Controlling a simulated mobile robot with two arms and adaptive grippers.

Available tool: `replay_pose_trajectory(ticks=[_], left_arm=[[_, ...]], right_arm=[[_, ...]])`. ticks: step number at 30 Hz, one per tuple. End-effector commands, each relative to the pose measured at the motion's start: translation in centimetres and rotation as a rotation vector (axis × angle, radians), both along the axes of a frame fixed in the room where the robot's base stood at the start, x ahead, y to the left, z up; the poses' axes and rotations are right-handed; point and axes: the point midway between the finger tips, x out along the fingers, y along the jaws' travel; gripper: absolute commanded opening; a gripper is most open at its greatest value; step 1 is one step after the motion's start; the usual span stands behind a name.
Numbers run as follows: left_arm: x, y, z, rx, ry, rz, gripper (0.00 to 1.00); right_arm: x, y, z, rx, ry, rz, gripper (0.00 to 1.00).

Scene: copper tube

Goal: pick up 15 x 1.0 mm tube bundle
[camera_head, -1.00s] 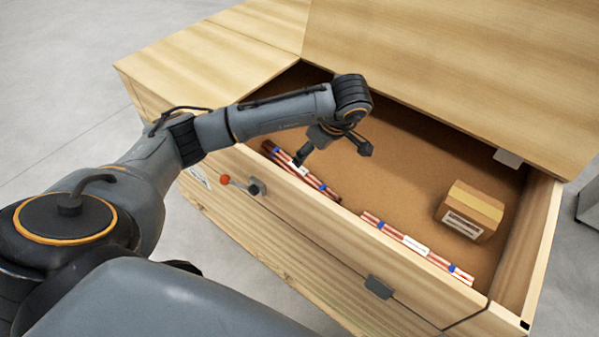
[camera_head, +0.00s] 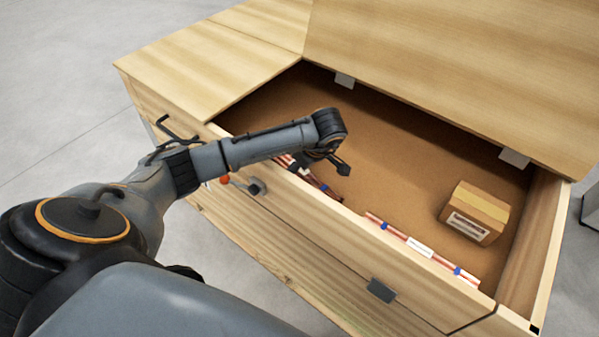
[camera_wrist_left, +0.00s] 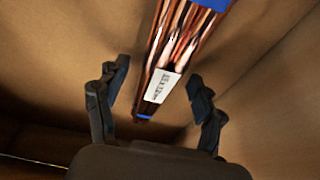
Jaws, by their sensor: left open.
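A copper tube bundle (camera_head: 284,160) with blue bands and a white label lies along the near wall inside the wooden crate. My left gripper (camera_head: 319,168) is over it in the head view and hides part of it. In the left wrist view the bundle (camera_wrist_left: 187,45) runs between the two spread fingers of my open left gripper (camera_wrist_left: 160,85), with space on both sides. Its label is small and turned, so I cannot read it surely. A second copper bundle (camera_head: 397,235) with a white label lies further right along the same wall. My right gripper is not in view.
A cardboard box (camera_head: 475,212) stands at the right inside the crate (camera_head: 375,266). The crate's open lid (camera_head: 455,70) rises at the back. The middle of the crate floor is clear.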

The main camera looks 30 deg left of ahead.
Motion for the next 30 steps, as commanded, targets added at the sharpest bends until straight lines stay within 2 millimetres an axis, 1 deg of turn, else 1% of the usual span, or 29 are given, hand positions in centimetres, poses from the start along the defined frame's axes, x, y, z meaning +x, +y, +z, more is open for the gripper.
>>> replay_pose_trajectory(ticks=[3,5,6,8,9,11,13,23,26,27,30], left_arm=[[0.0,0.0,0.0,0.0,0.0,0.0,0.68],[0.0,0.0,0.1,0.0,0.0,0.0,0.56],[0.0,0.0,0.1,0.0,0.0,0.0,0.48],[0.0,0.0,0.1,0.0,-0.001,0.0,0.36],[0.0,0.0,0.1,0.0,0.0,0.0,0.27],[0.0,0.0,0.1,0.0,0.0,0.0,0.15],[0.0,0.0,0.1,0.0,0.0,0.0,0.01],[0.1,0.0,0.3,0.0,-0.004,0.001,0.0],[0.2,0.0,1.2,0.0,-0.006,0.001,0.0],[0.2,0.0,1.7,0.0,-0.006,0.0,0.0],[0.2,0.1,3.6,0.001,-0.008,0.0,0.0]], right_arm=[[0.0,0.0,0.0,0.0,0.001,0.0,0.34],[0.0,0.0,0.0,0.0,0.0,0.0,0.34],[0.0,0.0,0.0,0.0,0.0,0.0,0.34],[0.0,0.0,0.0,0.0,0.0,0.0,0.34],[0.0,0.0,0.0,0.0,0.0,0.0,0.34],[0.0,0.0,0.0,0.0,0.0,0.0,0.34],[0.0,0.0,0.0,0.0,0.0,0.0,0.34],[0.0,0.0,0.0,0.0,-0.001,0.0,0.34],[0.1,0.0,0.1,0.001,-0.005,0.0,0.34],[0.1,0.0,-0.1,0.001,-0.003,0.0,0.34],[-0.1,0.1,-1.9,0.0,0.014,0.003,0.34]])
